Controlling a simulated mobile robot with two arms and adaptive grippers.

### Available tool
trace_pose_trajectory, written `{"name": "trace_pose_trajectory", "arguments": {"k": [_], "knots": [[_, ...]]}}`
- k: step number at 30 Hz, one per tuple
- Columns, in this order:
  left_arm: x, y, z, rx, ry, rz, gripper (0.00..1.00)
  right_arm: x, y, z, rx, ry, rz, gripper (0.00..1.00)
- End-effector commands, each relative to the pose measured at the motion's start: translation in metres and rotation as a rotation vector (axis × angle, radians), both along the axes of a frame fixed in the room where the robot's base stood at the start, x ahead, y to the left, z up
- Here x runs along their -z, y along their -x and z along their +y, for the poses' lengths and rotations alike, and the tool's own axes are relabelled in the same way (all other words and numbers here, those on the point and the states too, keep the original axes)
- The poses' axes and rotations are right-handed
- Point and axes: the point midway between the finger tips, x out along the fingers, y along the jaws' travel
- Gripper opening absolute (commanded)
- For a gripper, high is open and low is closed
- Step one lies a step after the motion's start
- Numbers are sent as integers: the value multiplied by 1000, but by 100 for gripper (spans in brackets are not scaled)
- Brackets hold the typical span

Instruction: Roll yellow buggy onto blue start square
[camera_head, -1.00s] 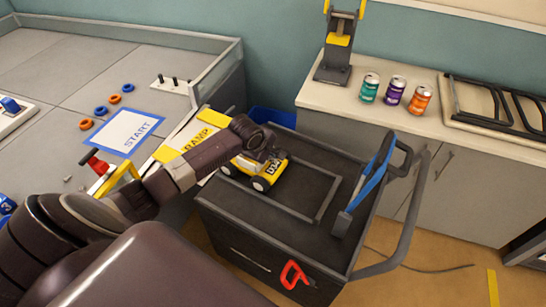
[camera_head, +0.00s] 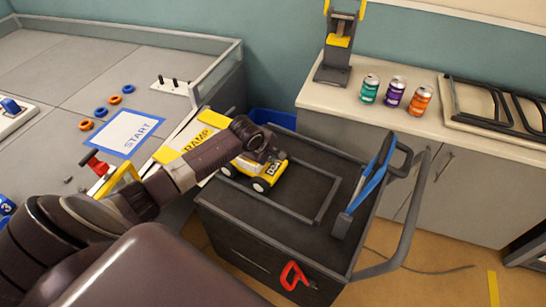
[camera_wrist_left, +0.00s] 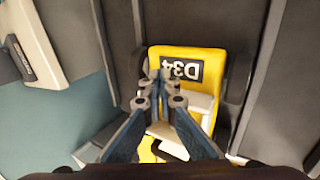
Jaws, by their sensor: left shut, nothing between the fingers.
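The yellow buggy (camera_head: 258,171), labelled D34, stands on the dark top of the trolley (camera_head: 290,225), close to the ramp end. It also shows in the left wrist view (camera_wrist_left: 205,95). The blue-edged start square (camera_head: 127,132) lies on the grey raised table at left, marked START. A white and yellow ramp (camera_head: 192,137), marked RAMP, lies between table and trolley, partly hidden by my arm. My left gripper (camera_head: 275,160) is at the buggy, over its body. In the left wrist view its fingertips (camera_wrist_left: 165,78) are together with nothing held; contact with the buggy cannot be told.
Orange and blue rings (camera_head: 101,111) and a pegged block (camera_head: 171,85) are on the table near the start square. Three cans (camera_head: 396,92) stand on the back counter.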

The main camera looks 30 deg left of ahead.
Motion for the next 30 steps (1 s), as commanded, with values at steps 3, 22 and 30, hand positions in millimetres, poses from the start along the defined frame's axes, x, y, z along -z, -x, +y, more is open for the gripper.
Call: {"name": "trace_pose_trajectory", "arguments": {"k": [3,22,30], "knots": [[0,0,0,0,0,0,0,0,0,1,1,-1,0,0],[16,0,0,-1,2,0,0,2,0,1,2,0,0,0],[30,0,-1,0,1,1,0,4,0,0,2,0,0,0]]}}
